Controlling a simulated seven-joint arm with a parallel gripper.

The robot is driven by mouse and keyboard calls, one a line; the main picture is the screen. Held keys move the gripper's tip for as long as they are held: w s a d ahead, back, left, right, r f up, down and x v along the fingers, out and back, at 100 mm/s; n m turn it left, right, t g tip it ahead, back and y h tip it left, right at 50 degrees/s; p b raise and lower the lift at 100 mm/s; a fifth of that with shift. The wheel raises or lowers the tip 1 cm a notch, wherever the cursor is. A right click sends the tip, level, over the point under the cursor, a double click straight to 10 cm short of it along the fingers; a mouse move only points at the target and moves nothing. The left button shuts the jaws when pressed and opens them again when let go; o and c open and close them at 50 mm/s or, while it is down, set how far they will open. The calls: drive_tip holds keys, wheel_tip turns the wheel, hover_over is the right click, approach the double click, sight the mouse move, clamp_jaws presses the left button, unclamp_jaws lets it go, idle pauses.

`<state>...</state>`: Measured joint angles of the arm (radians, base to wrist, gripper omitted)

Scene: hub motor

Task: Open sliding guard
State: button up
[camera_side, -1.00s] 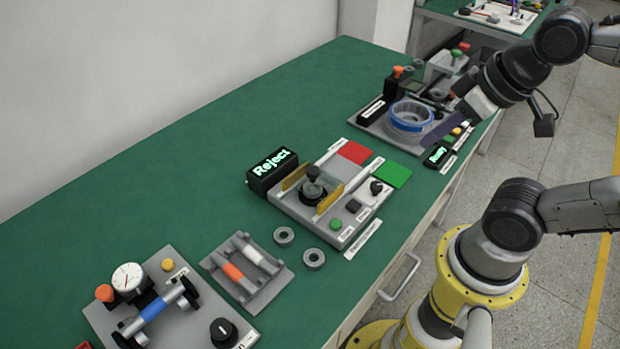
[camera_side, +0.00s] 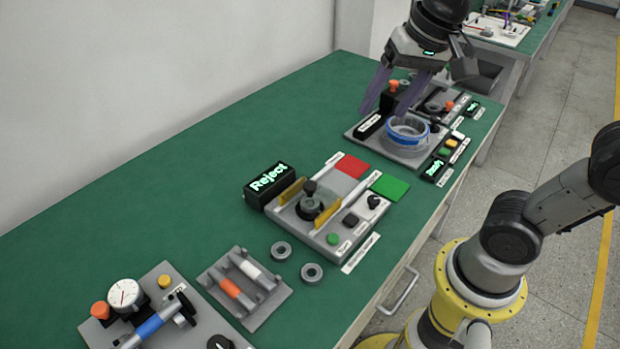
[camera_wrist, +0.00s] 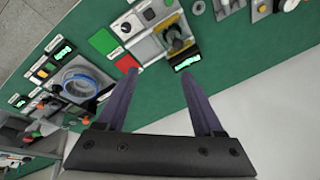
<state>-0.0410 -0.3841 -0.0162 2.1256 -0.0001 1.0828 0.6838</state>
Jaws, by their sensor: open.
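My gripper (camera_side: 384,108) is open and empty, with two long purple fingers pointing down above the far station. In the wrist view my gripper (camera_wrist: 159,74) shows the green table between its fingertips. The far station has a grey base with a blue-rimmed round hub (camera_side: 407,131), which also shows left of the fingers in the wrist view (camera_wrist: 80,82). An orange knob (camera_side: 393,85) on a dark block stands behind the hub, partly hidden by the fingers. I cannot tell which part is the sliding guard. The fingers appear apart from the hub.
A lit Ready box (camera_side: 434,169) and buttons stand right of the hub. Nearer is a station with yellow plates (camera_side: 327,212), a black knob and a Reject sign (camera_side: 269,180). Loose rings (camera_side: 281,251) and a rod tray (camera_side: 245,288) lie nearer. The left tabletop is clear.

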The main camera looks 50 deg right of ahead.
drive_tip(key=w+a+f+m+g, duration=0.2)
drive_tip(key=w, duration=0.6)
drive_tip(key=g, duration=0.2)
approach(310, 184)
wheel_tip(310, 184, down, 9)
drive_tip(key=shift+s+a+r, duration=0.1)
drive_tip(key=shift+r, duration=0.1)
clamp_jaws()
idle(1.0)
